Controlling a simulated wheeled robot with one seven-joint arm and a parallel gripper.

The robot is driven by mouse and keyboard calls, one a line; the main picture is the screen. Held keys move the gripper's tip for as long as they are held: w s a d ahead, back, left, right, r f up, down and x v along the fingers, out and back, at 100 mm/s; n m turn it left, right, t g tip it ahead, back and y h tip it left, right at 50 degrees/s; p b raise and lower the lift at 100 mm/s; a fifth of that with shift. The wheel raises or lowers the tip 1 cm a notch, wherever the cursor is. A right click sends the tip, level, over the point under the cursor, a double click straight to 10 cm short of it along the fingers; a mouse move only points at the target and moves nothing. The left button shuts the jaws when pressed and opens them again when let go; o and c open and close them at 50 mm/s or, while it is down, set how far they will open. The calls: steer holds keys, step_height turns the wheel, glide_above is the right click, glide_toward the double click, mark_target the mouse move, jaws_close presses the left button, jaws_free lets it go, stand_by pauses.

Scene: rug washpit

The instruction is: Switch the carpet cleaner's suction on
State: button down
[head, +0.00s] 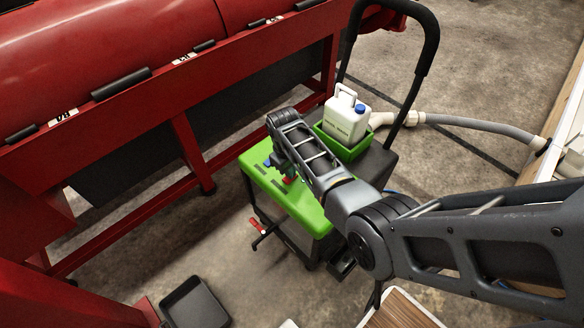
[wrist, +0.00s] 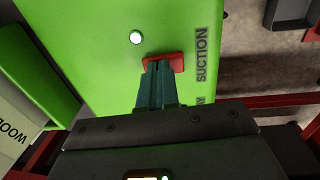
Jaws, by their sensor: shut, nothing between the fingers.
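The carpet cleaner (head: 318,219) has a bright green top and stands beside the red machine. In the wrist view its green panel (wrist: 105,70) carries a red switch (wrist: 178,60), a round lamp (wrist: 136,38) that looks bright white, and the label SUCTION (wrist: 202,55). A second label below it is mostly hidden. My gripper (wrist: 158,68) is shut and empty, its fingertips right at the red switch and covering part of it. I cannot tell whether they touch it. In the head view the red switch (head: 288,180) shows just below my wrist, and my arm hides part of the panel.
A white jug with a blue cap (head: 346,117) sits in a green holder behind the panel. A black handle (head: 430,45) rises above it, and a grey hose (head: 480,124) runs right. A dark tray (head: 195,303) lies on the floor. The red machine (head: 110,60) fills the left.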

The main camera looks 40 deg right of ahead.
mark_target(286, 179)
steer(key=shift+s+a, duration=0.1)
steer(key=shift+a, duration=0.35)
steer(key=shift+r+p, duration=0.55)
steer(key=shift+p, duration=0.1)
step_height(286, 179, up, 13)
steer(key=a+p, duration=0.2)
steer(key=p, duration=0.2)
steer(key=shift+d+f, duration=0.1)
steer(key=shift+f, duration=0.1)
steer(key=b, duration=0.3)
steer(key=d+b, duration=0.1)
steer(key=b, duration=0.3)
steer(key=shift+d+r+h+b, duration=0.2)
steer(key=shift+d+h+b, duration=0.05)
steer(key=shift+h+b, duration=0.05)
